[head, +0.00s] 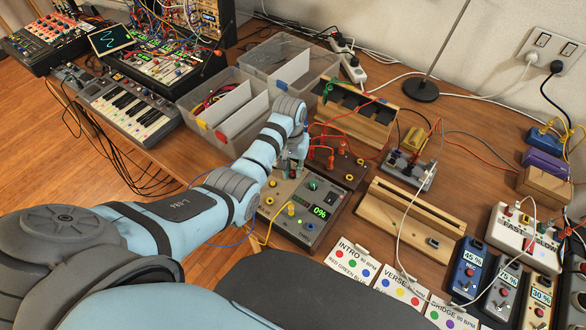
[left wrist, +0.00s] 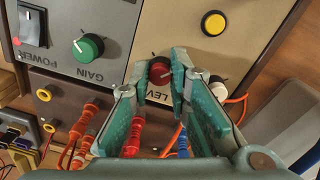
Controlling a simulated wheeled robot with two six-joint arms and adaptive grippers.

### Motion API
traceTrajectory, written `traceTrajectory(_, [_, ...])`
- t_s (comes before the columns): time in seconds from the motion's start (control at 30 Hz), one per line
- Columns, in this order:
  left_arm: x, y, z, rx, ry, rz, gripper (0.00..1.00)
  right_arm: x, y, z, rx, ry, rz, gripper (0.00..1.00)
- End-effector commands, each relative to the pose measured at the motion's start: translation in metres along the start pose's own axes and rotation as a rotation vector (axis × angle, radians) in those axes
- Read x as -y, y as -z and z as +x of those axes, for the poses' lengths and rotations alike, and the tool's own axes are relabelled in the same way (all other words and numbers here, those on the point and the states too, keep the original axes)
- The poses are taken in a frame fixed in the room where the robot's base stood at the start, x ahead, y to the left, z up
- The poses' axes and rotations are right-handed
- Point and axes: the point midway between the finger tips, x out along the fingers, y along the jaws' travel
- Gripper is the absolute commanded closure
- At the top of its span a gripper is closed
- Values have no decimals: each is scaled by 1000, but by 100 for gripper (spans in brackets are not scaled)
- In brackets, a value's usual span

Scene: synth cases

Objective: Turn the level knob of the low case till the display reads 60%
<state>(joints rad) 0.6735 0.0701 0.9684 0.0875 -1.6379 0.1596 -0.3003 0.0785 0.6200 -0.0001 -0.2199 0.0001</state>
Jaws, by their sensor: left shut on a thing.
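The low case (head: 279,193) has a grey panel and lies on the table near the middle of the head view. Its small green display (head: 320,212) seems to read 0%, though the digits are small. My left gripper (head: 294,168) reaches down over the case's far left part. In the left wrist view, my left gripper (left wrist: 161,82) is shut on the red level knob (left wrist: 160,70), one finger on each side. The LEVEL label beside it is partly covered by a finger. My right gripper is not in view.
Red and blue plugs with cables (left wrist: 133,134) run under the gripper. A wooden stand (head: 415,215) stands right of the case.

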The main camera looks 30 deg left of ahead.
Motion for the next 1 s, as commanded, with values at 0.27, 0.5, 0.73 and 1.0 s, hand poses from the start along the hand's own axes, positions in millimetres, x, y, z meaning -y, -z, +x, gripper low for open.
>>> traceTrajectory(0.27, [0,0,-1,1,1,22,100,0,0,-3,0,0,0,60])
traceTrajectory(0.5, [0,0,-2,5,1,126,100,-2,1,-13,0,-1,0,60])
traceTrajectory(0.73, [0,0,-3,12,1,310,100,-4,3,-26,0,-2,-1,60])
traceTrajectory(1.0, [0,1,-2,18,1,567,100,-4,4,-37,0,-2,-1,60])
